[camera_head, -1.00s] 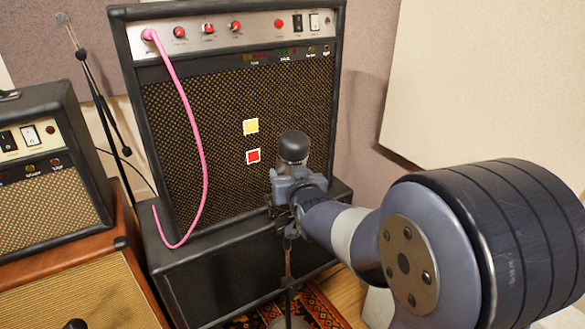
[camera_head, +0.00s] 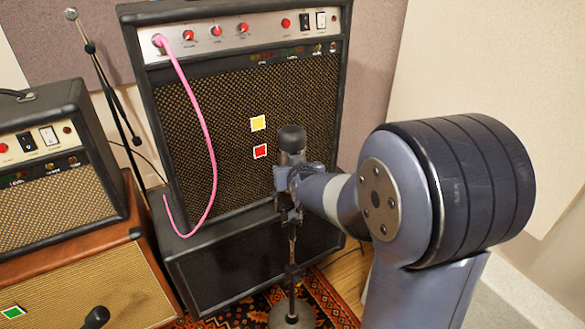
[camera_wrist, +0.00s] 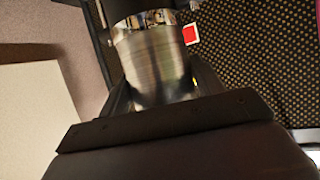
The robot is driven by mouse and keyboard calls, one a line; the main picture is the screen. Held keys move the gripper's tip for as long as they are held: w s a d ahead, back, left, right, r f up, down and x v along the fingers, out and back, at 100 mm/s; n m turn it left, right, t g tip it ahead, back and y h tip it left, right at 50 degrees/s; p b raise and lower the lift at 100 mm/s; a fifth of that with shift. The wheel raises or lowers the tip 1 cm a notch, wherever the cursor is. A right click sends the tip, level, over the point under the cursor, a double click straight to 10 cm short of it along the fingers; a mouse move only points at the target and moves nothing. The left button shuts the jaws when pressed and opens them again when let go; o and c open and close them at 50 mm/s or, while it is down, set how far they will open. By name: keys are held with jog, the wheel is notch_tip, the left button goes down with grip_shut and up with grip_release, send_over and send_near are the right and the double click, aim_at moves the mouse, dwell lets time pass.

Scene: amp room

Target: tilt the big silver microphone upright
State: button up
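The big silver microphone (camera_head: 291,157) stands in front of the large amp, with a dark rounded head on top and a silver body. It looks about upright in the head view. A stand (camera_head: 291,262) with a round base is below it. My gripper (camera_head: 287,176) is at the lower part of its body, reaching in from the right. In the wrist view the silver body (camera_wrist: 155,65) fills the space between the fingers of my gripper (camera_wrist: 160,95), which seem to touch both sides. The microphone's joint is mostly hidden by my gripper.
The large amp (camera_head: 240,110) with yellow and red stickers and a pink cable (camera_head: 207,150) stands close behind. Smaller amps (camera_head: 45,215) are at left. A dark microphone (camera_head: 97,317) shows at bottom left, and a thin stand (camera_head: 105,85) at back left. A patterned rug (camera_head: 325,300) lies below.

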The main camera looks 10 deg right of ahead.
jog(key=o, duration=0.4)
jog(key=shift+c, duration=0.2)
jog(key=p+v, duration=0.2)
jog(key=v, duration=0.8)
jog(key=shift+s+p, duration=0.3)
jog(key=shift+s, duration=0.1)
jog(key=b+x, duration=0.3)
jog(key=x, duration=0.7)
jog(key=shift+w, duration=0.4)
